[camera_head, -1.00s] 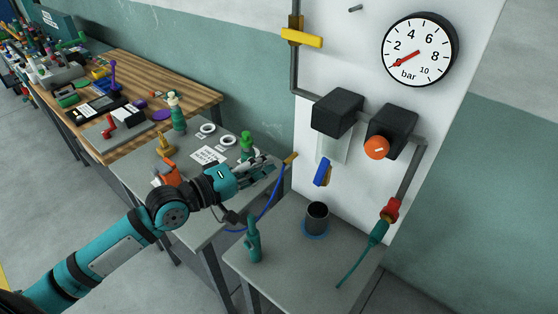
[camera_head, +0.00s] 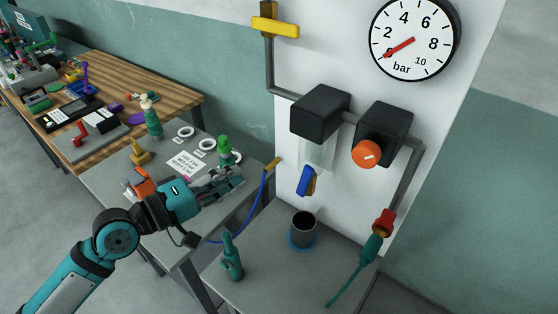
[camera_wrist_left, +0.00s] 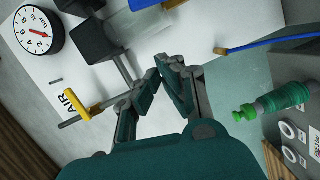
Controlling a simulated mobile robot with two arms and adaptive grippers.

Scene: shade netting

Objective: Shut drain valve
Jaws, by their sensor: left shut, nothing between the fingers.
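The drain valve has a blue lever (camera_head: 306,181) that hangs tilted below the left black housing (camera_head: 320,111) and its clear bowl (camera_head: 317,152) on the white panel. My left gripper (camera_head: 240,180) is shut and empty, left of the lever with a clear gap between them. In the left wrist view its closed fingers (camera_wrist_left: 166,70) point toward the panel. A blue piece (camera_wrist_left: 146,3), probably the lever, is cut off at the top edge there. My right gripper is not in view.
A grey cup (camera_head: 303,230) stands under the valve on the grey table. A blue hose (camera_head: 262,200) hangs near my gripper. An orange knob (camera_head: 368,153), a gauge (camera_head: 415,38) reading near zero and a yellow lever (camera_head: 275,27) are on the panel. A green bottle (camera_head: 232,257) stands in front.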

